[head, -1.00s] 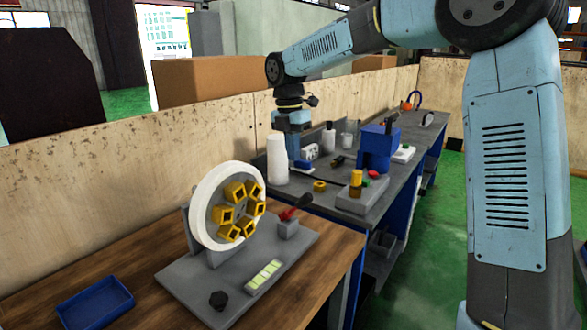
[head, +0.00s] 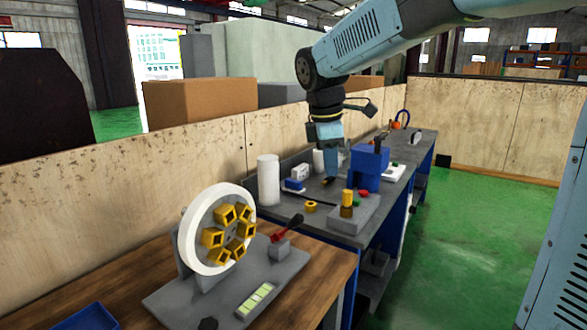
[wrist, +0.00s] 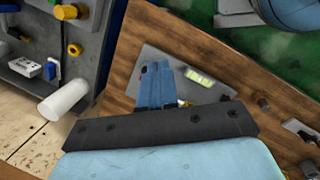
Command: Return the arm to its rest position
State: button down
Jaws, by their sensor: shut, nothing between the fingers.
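My gripper (head: 331,165) hangs pointing down in the head view, seen in front of the grey bench. It is shut and empty. In the wrist view its blue fingers (wrist: 156,84) lie together, with the grey base plate (wrist: 205,70) beyond them. My arm reaches in from the upper right of the head view, bent at the elbow joint. The white wheel with yellow square holders (head: 218,228) stands on the plate, left of and below my gripper in the head view. The wheel is mostly hidden behind the gripper in the wrist view.
A white cylinder (head: 268,180), a blue block (head: 369,167) and small parts stand on the grey bench. A red-handled lever (head: 286,232) and a blue tray (head: 88,318) are on the wooden table. A wood panel wall (head: 110,180) runs behind. Green floor (head: 470,240) is open at right.

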jog(key=s+d+f+m+t, duration=0.2)
jog(key=s+d+m, duration=0.5)
jog(key=s+m, duration=0.2)
jog(key=s+d+f+m+t+y, duration=0.1)
jog(key=s+d+m, duration=0.7)
jog(key=s, duration=0.3)
jog(key=shift+d+f+m+t+y, duration=0.15)
jog(key=shift+f+m+t+y, duration=0.2)
jog(key=shift+m, duration=0.25)
